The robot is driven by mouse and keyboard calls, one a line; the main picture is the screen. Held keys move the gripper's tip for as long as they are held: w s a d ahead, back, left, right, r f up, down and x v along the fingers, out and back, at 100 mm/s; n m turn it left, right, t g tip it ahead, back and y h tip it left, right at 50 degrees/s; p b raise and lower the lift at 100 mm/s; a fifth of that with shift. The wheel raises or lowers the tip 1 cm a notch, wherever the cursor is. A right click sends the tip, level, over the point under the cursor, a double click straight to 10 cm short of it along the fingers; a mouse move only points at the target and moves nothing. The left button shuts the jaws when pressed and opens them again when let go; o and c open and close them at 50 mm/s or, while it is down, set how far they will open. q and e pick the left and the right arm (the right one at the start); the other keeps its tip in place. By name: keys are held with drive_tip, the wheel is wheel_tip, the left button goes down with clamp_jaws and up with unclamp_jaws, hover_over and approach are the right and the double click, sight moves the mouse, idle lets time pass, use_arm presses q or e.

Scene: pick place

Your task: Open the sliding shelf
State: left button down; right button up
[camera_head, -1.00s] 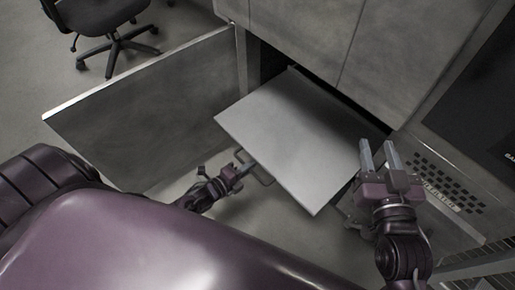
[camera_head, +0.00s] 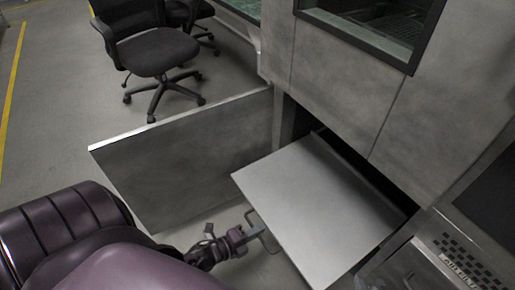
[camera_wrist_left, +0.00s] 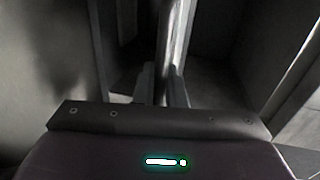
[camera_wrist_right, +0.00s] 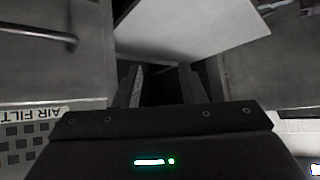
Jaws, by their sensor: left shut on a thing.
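The sliding shelf (camera_head: 312,210) is a flat light-grey panel extending out of the open lower bay of a grey cabinet. It also shows in the right wrist view (camera_wrist_right: 185,25). A bar handle (camera_head: 257,224) sits at its front edge. My left gripper (camera_head: 252,236) is shut on this handle, below the shelf's front left side. In the left wrist view, the fingers (camera_wrist_left: 162,88) close around an upright bar. My right gripper is outside the head view. In the right wrist view its fingers (camera_wrist_right: 160,88) stand apart, with nothing visible between them, near the shelf.
An open cabinet door (camera_head: 190,155) stands to the left of the shelf. The grey cabinet (camera_head: 345,80) with a dark window rises behind. A unit with a perforated panel (camera_head: 465,260) is at the lower right. Office chairs (camera_head: 155,45) stand at the back left on open floor.

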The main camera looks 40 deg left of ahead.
use_arm(q)
drive_tip(key=c, duration=1.6)
unclamp_jaws()
